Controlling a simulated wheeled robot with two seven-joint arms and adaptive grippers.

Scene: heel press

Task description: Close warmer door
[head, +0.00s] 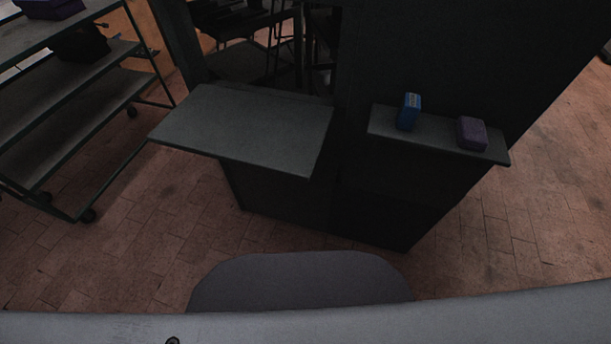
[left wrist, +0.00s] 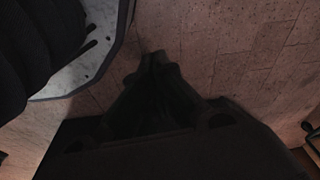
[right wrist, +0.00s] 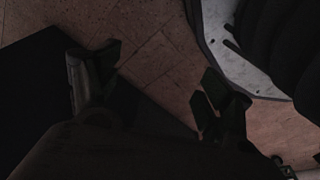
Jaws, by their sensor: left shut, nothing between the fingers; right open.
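The warmer appears to be the dark cabinet (head: 280,195) in the middle of the head view. Its door seems to be the flat grey panel (head: 245,130), lowered and lying about level in front of a dark opening with racks (head: 262,45). Neither gripper shows in the head view. My left gripper (left wrist: 156,60) is shut and empty in the left wrist view, over brick floor. My right gripper (right wrist: 160,75) is open and empty in the right wrist view, its fingers wide apart over floor. The door cannot be made out in either wrist view.
A narrow ledge (head: 390,124) on the tall dark wall right of the door holds a blue box (head: 409,111) and a purple block (head: 472,133). A shelved cart (head: 70,125) with dark items stands at the left. Brick floor (head: 150,240) between is clear.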

